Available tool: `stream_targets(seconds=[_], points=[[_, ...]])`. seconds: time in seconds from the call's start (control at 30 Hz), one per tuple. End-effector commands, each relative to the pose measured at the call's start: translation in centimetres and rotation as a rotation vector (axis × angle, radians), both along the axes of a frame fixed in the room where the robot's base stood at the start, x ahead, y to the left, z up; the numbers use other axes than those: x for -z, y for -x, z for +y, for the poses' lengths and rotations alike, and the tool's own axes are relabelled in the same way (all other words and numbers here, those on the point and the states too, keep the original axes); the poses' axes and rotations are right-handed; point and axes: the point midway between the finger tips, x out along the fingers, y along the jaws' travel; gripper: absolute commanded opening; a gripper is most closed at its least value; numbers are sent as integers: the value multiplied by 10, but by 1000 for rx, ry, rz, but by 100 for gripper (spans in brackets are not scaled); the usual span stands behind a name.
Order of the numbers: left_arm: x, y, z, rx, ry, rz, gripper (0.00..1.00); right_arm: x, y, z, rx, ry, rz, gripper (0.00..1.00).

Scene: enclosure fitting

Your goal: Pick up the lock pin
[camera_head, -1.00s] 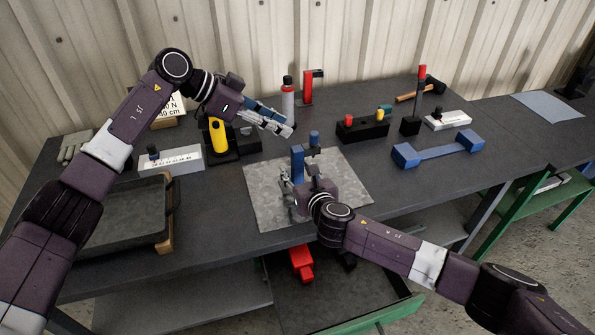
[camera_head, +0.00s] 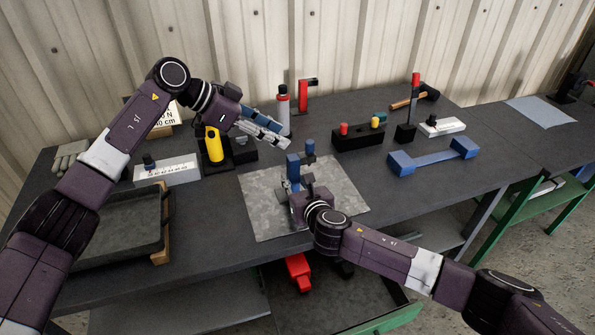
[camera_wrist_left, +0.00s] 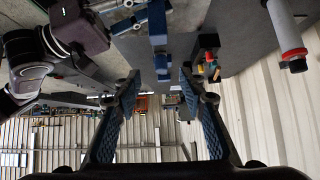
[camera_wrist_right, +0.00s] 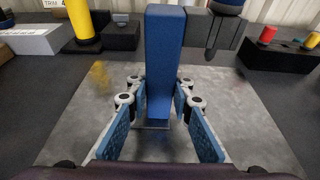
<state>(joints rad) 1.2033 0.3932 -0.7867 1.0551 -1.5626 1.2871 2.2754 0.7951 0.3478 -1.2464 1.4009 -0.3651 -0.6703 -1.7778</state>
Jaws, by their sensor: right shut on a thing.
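A blue upright bar (camera_head: 293,172) stands over the grey mat in the head view. In the right wrist view the blue bar (camera_wrist_right: 163,60) rises between the two fingers. My right gripper (camera_wrist_right: 160,88) is shut on this bar; its lower end is close to the mat, and I cannot tell whether it touches. I cannot tell for sure which thing is the lock pin. A short blue-topped piece (camera_head: 310,147) is just behind the bar. My left gripper (camera_head: 287,143) is open and empty above the table, behind and left of the bar; its spread fingers show in the left wrist view (camera_wrist_left: 159,85).
The grey mat (camera_head: 345,195) is mostly bare. A black block with coloured pegs (camera_head: 358,140) and a blue two-ended piece (camera_head: 432,155) are to the right. A yellow-handled tool (camera_head: 212,147), a red-capped bottle (camera_head: 283,112) and a dark tray (camera_head: 115,225) are left and behind.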

Motion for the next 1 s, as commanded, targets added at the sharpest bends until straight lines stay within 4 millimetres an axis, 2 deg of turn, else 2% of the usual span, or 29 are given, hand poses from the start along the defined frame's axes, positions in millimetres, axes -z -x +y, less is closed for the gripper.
stream_targets(seconds=[0.17, 0.3, 0.5, 0.7, 0.8, 1.0], points=[[-2, 6, -32, 197, -149, -155, 38, 0, 0, 0, -1, 0, 0, 0], [-4, 12, -61, 467, -358, -350, 38, 0, 0, 0, -1, 0, 1, 0], [-14, 17, -87, 890, -681, -612, 38, 1, 0, 0, 0, 1, 1, 0], [-36, 15, -94, 1271, -973, -779, 38, 1, 0, 0, 0, 0, 1, 0], [-46, 14, -95, 1408, -1077, -817, 38, 1, 0, 0, 0, 0, 1, 0], [-55, 11, -93, 1543, -1175, -843, 38, 1, 0, 0, 0, 0, 1, 0]])
